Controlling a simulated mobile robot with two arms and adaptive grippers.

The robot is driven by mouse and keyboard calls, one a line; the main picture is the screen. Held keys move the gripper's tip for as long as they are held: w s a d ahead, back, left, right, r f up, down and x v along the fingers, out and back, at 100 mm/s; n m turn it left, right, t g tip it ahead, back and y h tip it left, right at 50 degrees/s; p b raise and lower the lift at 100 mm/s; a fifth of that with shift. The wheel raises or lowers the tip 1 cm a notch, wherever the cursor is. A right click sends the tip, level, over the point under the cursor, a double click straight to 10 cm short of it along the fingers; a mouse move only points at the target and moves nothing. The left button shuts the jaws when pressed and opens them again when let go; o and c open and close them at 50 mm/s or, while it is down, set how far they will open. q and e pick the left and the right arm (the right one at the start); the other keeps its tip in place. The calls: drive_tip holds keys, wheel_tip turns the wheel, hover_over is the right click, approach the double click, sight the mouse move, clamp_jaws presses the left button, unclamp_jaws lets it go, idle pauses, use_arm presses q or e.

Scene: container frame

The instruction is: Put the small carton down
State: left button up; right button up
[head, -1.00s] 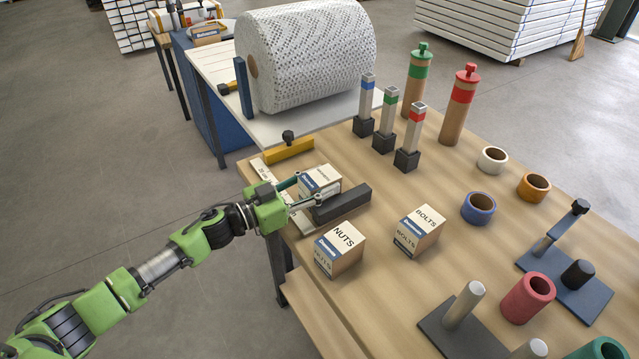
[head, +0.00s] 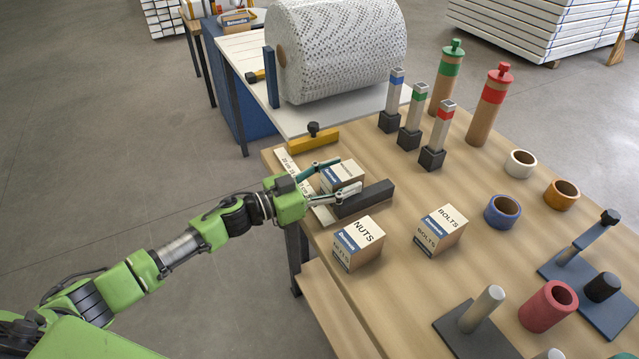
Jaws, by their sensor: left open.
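The small carton (head: 346,172) is a brown and white box with a blue label. It sits at the table's left edge, between a pale ruler strip and a dark bar (head: 366,198). My left gripper (head: 350,173) is open, with one finger along the carton's far side and the other along its near side. The fingers partly cover the carton, and I cannot tell whether they touch it. My right gripper is not in view.
A NUTS carton (head: 358,244) and a BOLTS carton (head: 440,231) stand nearer on the wooden table (head: 400,290). A yellow bar (head: 314,141) lies behind the small carton. Posts, tape rolls and stands occupy the right side. A big roll (head: 340,50) stands behind.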

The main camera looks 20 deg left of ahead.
use_arm(q)
drive_tip(key=b+v, duration=0.1)
drive_tip(key=v, duration=0.9)
drive_tip(key=shift+f, duration=0.1)
drive_tip(key=shift+s+a, duration=0.45)
drive_tip(key=shift+s, duration=0.05)
